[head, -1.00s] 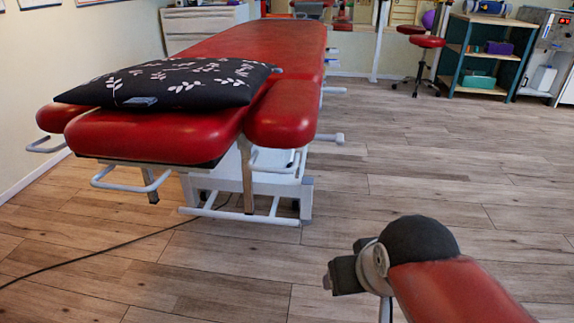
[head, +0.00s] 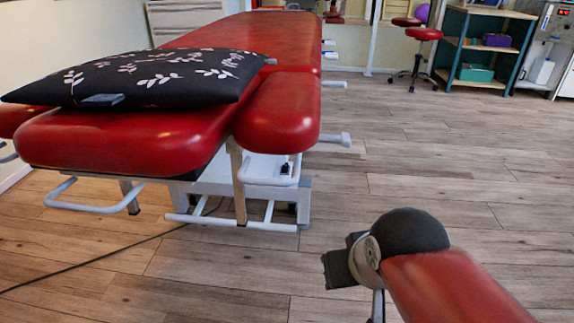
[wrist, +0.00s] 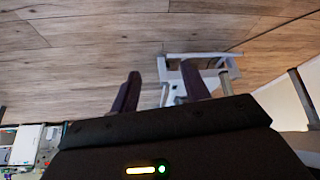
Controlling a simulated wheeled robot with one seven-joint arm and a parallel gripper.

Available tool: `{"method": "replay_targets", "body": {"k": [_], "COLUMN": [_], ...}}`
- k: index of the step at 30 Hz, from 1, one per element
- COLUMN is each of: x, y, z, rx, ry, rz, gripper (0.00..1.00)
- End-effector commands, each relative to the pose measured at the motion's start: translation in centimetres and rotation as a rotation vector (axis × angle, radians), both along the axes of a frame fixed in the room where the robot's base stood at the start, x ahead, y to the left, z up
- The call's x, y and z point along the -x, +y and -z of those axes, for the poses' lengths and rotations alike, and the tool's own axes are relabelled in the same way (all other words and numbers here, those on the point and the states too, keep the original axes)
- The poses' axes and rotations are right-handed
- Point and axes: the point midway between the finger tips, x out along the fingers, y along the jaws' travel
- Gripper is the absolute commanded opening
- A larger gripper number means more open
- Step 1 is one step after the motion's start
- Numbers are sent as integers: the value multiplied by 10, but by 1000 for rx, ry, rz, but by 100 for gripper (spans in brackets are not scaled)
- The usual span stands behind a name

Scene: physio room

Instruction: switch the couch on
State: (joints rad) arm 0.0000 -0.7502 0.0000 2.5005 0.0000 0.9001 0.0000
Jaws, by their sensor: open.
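The red treatment couch (head: 130,138) stands at the left of the head view, its near end towards me. Its white base (head: 270,192) shows under the cushions, with a small dark part (head: 285,168) on it that may be a switch; its setting is too small to tell. The white base frame also shows in the wrist view (wrist: 205,58). My gripper (wrist: 160,88) is open in the wrist view, its two dark fingers apart and nothing seen between them. It is apart from the couch.
A black patterned pillow (head: 165,75) lies on the couch with a small dark grey item (head: 102,100) at its edge. A dark cable (head: 95,262) runs over the floor from under the couch. A red stool (head: 424,34) and shelf (head: 480,50) stand far right.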

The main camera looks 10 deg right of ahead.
Motion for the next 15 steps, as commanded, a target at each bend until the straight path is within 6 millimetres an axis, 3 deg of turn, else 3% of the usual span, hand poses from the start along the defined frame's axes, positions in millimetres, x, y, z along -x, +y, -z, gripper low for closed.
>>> {"method": "replay_targets", "body": {"k": [1,10,15], "x": [0,0,0], "y": [0,0,0], "z": [-16,-106,-136], "rx": [0,0,0], "ry": [0,-1,-1], "rz": [0,0,0], "gripper": [39,0,0]}}
